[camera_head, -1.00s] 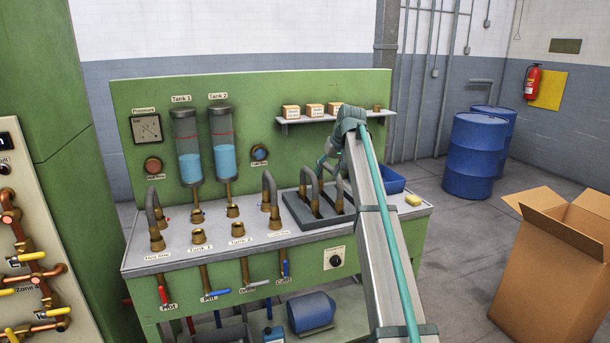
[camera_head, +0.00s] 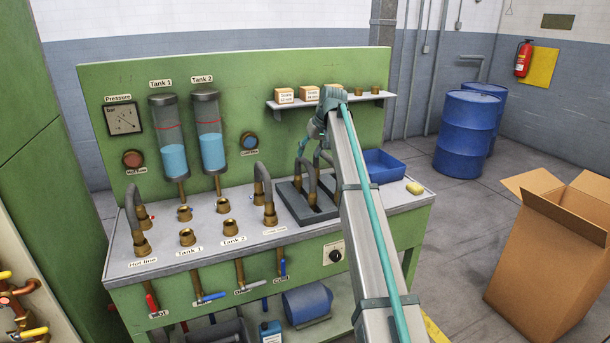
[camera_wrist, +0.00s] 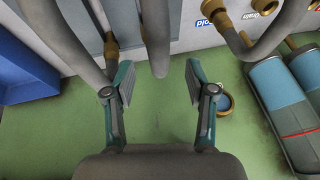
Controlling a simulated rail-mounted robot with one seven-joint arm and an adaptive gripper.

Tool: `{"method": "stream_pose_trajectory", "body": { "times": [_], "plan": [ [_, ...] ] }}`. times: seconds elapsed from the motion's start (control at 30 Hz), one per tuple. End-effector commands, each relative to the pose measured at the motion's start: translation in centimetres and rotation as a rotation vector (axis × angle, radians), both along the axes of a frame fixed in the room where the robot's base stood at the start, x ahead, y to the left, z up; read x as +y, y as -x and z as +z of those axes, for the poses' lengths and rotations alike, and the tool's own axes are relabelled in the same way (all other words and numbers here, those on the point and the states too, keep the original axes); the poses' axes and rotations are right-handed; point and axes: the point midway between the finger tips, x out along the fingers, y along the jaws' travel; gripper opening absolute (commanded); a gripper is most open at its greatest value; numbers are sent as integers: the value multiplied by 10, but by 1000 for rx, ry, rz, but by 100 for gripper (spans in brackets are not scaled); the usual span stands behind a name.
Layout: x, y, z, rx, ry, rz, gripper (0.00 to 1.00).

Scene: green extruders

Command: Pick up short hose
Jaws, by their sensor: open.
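Grey bent hoses with brass ends stand in a dark rack (camera_head: 290,202) on the bench. One hose (camera_head: 301,172) is in plain view and another beside it is partly covered by my arm. Which one is the short hose I cannot tell for sure. My gripper (camera_wrist: 158,82) is open and empty. In the wrist view, a grey hose (camera_wrist: 155,35) reaches in between and just beyond the fingertips. A thicker-looking hose (camera_wrist: 75,40) passes close by the left finger.
More bent hoses stand at the hot line (camera_head: 132,208) and the cold line (camera_head: 261,186). The green back panel carries two tanks (camera_head: 210,130) and a shelf (camera_head: 345,101) with small boxes. A blue bin (camera_head: 385,166) and yellow sponge (camera_head: 415,188) are right of the rack.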

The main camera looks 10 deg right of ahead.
Motion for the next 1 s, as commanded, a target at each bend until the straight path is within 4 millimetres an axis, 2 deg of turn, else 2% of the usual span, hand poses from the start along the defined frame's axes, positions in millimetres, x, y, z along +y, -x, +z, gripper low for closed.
{"method": "stream_pose_trajectory", "body": {
  "times": [0.17, 0.43, 0.7, 0.77, 1.0],
  "plan": [
    [3, -2, -12, 3, 1, 1, 56],
    [11, -12, -43, 1, 0, 0, 56],
    [12, -14, -49, 0, 1, -1, 56],
    [12, -14, -49, 0, 1, -1, 47],
    [12, -14, -49, 0, 0, -1, 7]
  ]
}}
